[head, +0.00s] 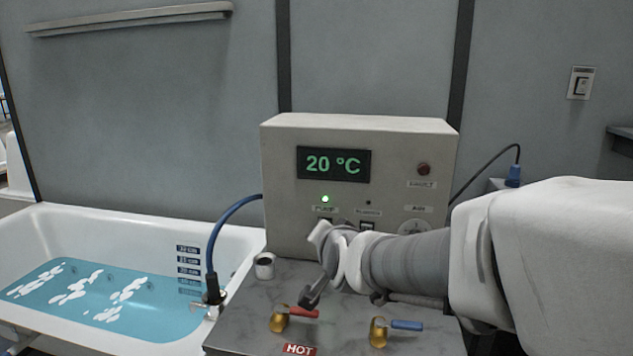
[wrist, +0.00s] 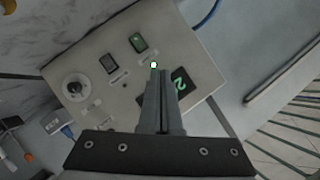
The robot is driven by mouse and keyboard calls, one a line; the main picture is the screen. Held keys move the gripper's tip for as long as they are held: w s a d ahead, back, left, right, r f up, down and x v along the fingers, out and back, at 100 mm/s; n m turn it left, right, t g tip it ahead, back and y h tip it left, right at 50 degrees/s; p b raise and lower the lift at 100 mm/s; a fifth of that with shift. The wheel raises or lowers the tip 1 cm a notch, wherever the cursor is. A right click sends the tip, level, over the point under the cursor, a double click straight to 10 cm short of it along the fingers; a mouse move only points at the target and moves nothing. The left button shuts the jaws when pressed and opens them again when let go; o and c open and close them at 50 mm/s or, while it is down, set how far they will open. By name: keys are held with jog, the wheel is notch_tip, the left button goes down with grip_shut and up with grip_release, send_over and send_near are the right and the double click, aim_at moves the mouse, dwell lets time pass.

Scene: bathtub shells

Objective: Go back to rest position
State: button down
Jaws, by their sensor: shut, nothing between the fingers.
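My gripper (head: 309,297) is shut and empty, in front of the control box (head: 280,190) and above the grey marbled counter. My arm reaches in from the right and hides part of the box's lower front. In the wrist view my closed fingers (wrist: 159,72) point at the box's front panel (wrist: 195,60), just below a lit lamp in the picture; whether they touch it I cannot tell. The display (head: 334,164) reads 20 °C. A green lamp (head: 325,199) is lit above the pump label.
A white bathtub (head: 235,240) with blue water and floating white shells stands at left. A red-handled valve (head: 280,318) and a blue-handled valve (head: 379,332) stand on the counter (head: 240,325) close below my gripper. A blue hose (head: 215,240) runs from box to tub.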

jog(key=s+d+n+g+h+p, duration=0.1)
jog(key=s+d, duration=0.3)
jog(key=s, duration=0.4)
jog(key=s+d+n+g+p, duration=0.2)
jog(key=s+d+n+g, duration=0.1)
jog(key=s, duration=0.6)
jog(key=s+d+r+n+g+h+p, duration=0.1)
jog(key=s+d+n+g+p, duration=0.1)
jog(key=s+d, duration=0.4)
jog(key=s+g, duration=0.1)
jog(key=s, duration=0.2)
jog(key=shift+n+g+h, duration=0.3)
jog(key=shift+g, duration=0.1)
